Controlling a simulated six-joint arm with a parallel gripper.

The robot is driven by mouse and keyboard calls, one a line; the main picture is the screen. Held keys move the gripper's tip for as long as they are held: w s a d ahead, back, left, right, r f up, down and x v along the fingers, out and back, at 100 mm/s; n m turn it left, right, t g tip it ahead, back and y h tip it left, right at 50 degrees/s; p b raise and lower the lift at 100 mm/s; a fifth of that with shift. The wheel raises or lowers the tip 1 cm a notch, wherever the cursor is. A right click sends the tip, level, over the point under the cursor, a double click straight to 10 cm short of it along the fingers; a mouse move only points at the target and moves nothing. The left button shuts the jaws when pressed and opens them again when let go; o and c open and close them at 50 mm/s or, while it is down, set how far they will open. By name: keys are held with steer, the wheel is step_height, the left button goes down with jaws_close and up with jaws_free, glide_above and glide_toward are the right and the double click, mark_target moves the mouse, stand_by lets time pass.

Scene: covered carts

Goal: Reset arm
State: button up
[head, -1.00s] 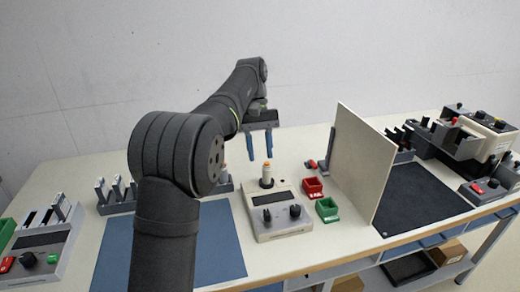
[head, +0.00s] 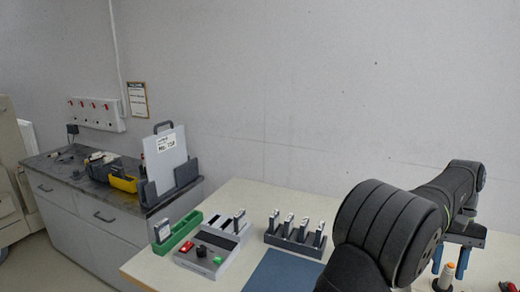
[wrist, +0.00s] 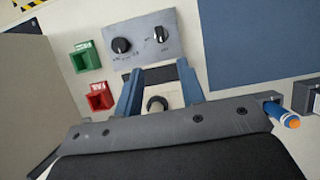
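My gripper (head: 450,260) is at the right edge of the head view, with its two blue fingers pointing down and apart. In the wrist view my gripper (wrist: 160,90) is open, and I see no object clamped between the fingers. A dark ring-shaped part (wrist: 157,103) lies in the gap between them. Beyond the fingertips is a grey panel with two black knobs (wrist: 140,40).
The wrist view shows a green bin (wrist: 85,56), a red bin (wrist: 100,96), an upright board (wrist: 30,95) and a blue mat (wrist: 258,45). In the head view, a slotted rack (head: 295,240) and a control box (head: 213,248) stand on the table. A side counter (head: 95,205) holds a sign holder (head: 165,158).

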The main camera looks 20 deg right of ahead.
steer(key=x, duration=1.3)
steer(key=shift+s+a+f, duration=0.1)
steer(key=shift+a+f, duration=0.05)
steer(key=shift+f, duration=0.05)
steer(key=v, duration=1.7)
steer(key=x, duration=1.6)
steer(key=shift+a+f, duration=0.1)
steer(key=shift+f, duration=0.25)
steer(key=shift+s+f+m, duration=0.15)
steer(key=shift+f+m, duration=0.05)
steer(key=shift+m, duration=0.1)
steer(key=shift+m+t+y, duration=0.4)
steer(key=shift+m+y, duration=0.1)
steer(key=shift+m, duration=0.6)
steer(key=m+t, duration=0.1)
steer(key=m, duration=0.2)
steer(key=m+t, duration=0.1)
steer(key=m, duration=0.1)
steer(key=shift+s+m+y, duration=0.2)
steer(key=shift+m+y, duration=0.1)
steer(key=shift+m, duration=0.1)
steer(key=m+t, duration=0.1)
steer(key=m, duration=0.3)
steer(key=shift+s+r+t, duration=0.1)
steer(key=shift+t, duration=0.3)
steer(key=m+t+h, duration=0.1)
steer(key=m, duration=0.3)
